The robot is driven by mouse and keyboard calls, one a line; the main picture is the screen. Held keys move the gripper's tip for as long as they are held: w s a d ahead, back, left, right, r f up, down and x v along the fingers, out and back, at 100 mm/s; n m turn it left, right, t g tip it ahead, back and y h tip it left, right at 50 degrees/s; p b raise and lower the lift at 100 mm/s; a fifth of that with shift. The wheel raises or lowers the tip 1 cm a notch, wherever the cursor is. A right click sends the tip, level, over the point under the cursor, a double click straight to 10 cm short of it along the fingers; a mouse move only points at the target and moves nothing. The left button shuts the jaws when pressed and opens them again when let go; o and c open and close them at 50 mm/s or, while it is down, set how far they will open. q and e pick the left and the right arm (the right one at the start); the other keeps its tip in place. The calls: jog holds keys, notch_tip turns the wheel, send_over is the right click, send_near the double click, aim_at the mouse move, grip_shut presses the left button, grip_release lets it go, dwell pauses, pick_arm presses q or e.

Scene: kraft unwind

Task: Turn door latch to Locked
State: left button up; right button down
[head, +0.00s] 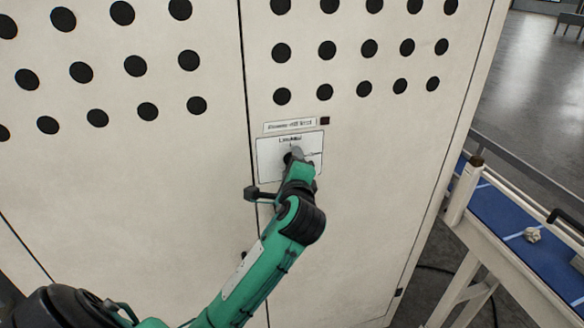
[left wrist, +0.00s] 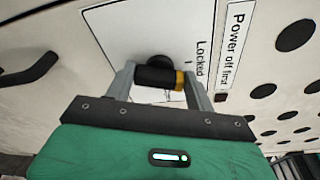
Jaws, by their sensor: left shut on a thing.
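The door latch (left wrist: 160,77) is a black knob with a yellow end, on a white plate marked "Locked" on the cabinet door. My left gripper (left wrist: 160,82) has a finger on each side of it and is shut on it. The yellow end lies toward the "Locked" mark in the left wrist view. In the head view my left gripper (head: 293,158) covers most of the latch, and the white plate (head: 268,150) shows around it. My right gripper is in neither view.
A label reading "Power off first" (left wrist: 232,45) is beside the plate. A black door handle (left wrist: 30,77) sticks out nearby. The cabinet doors (head: 350,210) have rows of black holes. A bench with a blue top (head: 500,215) stands at the right.

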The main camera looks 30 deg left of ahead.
pick_arm(q)
jog(key=shift+f+n+t+b, duration=0.2)
jog(key=shift+n+t+b, duration=0.2)
jog(key=shift+n+b, duration=1.75)
jog(key=o, duration=1.5)
jog(key=d+p+v, duration=0.1)
jog(key=v, duration=0.5)
jog(key=shift+w, duration=0.4)
